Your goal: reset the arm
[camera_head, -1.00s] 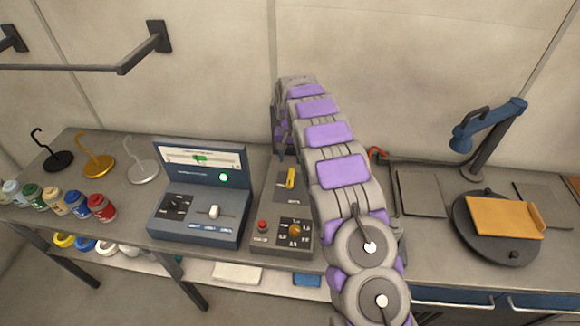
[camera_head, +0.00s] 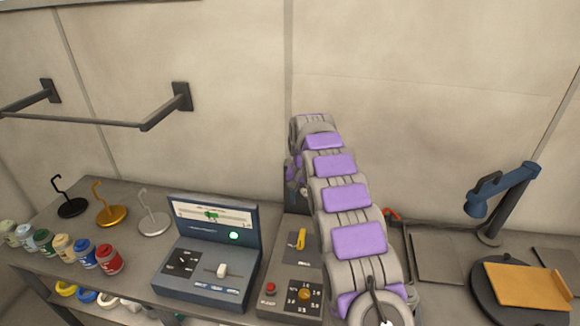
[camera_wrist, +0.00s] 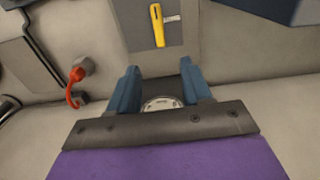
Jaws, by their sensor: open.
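My arm, grey with purple pads, reaches over the bench in the head view and hides part of what lies behind it. In the wrist view my gripper (camera_wrist: 158,88) is open, its two blue fingers apart with no object held between them. A pale round part shows between the finger bases; I cannot tell what it is. Beyond the fingertips is a grey panel with a yellow lever (camera_wrist: 157,26). The lever also shows in the head view (camera_head: 301,239), on the control box left of my arm. The gripper's fingers cannot be made out in the head view.
A blue console (camera_head: 207,285) with a lit green lamp stands left of the control box (camera_head: 271,305). Several paint jars (camera_head: 85,253) and hook stands (camera_head: 110,213) are farther left. A blue lamp (camera_head: 505,200) and an orange board (camera_head: 525,285) are at right. A wall rail (camera_head: 75,120) juts out upper left.

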